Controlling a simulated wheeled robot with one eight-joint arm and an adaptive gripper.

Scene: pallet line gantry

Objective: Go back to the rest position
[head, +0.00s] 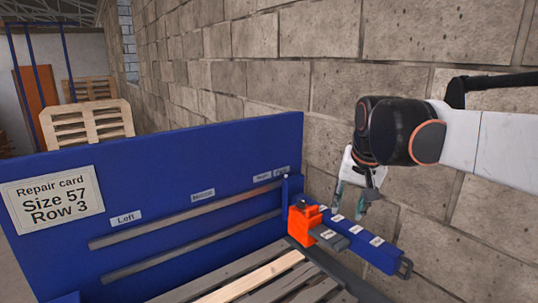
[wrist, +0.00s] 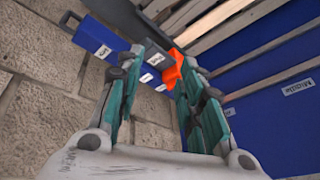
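My gripper (head: 352,197) hangs at the end of my arm in front of the brick wall, at the right of the head view. In the wrist view its two teal-padded fingers (wrist: 159,84) stand apart with nothing between them. Beyond the fingertips is an orange tool part (head: 303,220) beside a blue labelled rail or box (head: 372,248); the orange part also shows in the wrist view (wrist: 173,72). In the head view the fingertips appear just above the blue rail; I cannot tell the exact gap.
A blue panel (head: 150,185) carries a repair card (head: 52,200) reading "Size 57 Row 3" and small labels. A slatted wooden pallet (head: 265,275) lies in front of it. The brick wall (head: 260,80) runs close behind my arm. More pallets (head: 90,122) stand at the back left.

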